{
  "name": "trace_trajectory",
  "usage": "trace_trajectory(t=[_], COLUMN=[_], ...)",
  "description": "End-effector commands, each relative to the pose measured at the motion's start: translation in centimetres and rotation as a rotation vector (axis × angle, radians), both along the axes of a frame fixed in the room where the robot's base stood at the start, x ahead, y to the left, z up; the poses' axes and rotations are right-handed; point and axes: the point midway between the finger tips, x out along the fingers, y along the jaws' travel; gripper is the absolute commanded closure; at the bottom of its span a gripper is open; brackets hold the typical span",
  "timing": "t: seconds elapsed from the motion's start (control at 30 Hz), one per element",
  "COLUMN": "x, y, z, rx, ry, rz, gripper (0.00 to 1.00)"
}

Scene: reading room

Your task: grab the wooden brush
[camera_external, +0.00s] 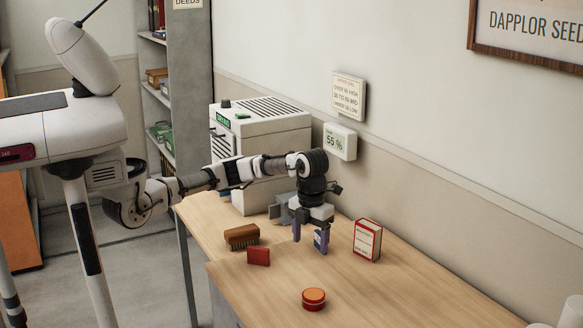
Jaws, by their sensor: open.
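The wooden brush (241,236) lies on the wooden table near its left edge, brown on top with dark bristles facing down. My gripper (310,246) points down over the table, to the right of the brush and apart from it. Its two fingers are spread. A small blue and white item (319,239) shows at the fingers; I cannot tell whether it stands between or behind them.
A small red block (259,256) sits close to the brush on its right. A red and white box (367,240) stands right of my gripper. A round red tin with an orange lid (313,298) is nearer the front. A large white machine (262,140) stands at the back by the wall.

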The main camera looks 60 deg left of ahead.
Motion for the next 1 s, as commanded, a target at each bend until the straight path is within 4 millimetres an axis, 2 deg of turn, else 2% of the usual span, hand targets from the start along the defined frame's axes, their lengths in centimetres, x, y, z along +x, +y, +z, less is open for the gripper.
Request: trace_trajectory(t=[0.03,0.2,0.3,0.47,0.6,0.7,0.8,0.9,1.0], x=[0.9,2.4,2.6,1.8,0.2,-1.2,-2.3,-3.1,-3.4], y=[2.9,11.1,15.8,23.2,29.2,32.6,34.9,36.3,36.8], z=[-0.1,-0.6,-0.8,-1.1,-1.4,-1.6,-1.7,-1.7,-2.0], rx=[0.000,0.005,0.008,0.010,0.011,0.009,0.008,0.009,0.009], ry=[0.002,0.004,0.003,0.002,0.002,0.002,0.001,0.000,0.000], rz=[0.171,0.747,1.085,1.626,2.090,2.373,2.585,2.718,2.778], gripper=[0.29,0.29,0.29,0.29,0.29,0.29,0.29,0.29,0.29])
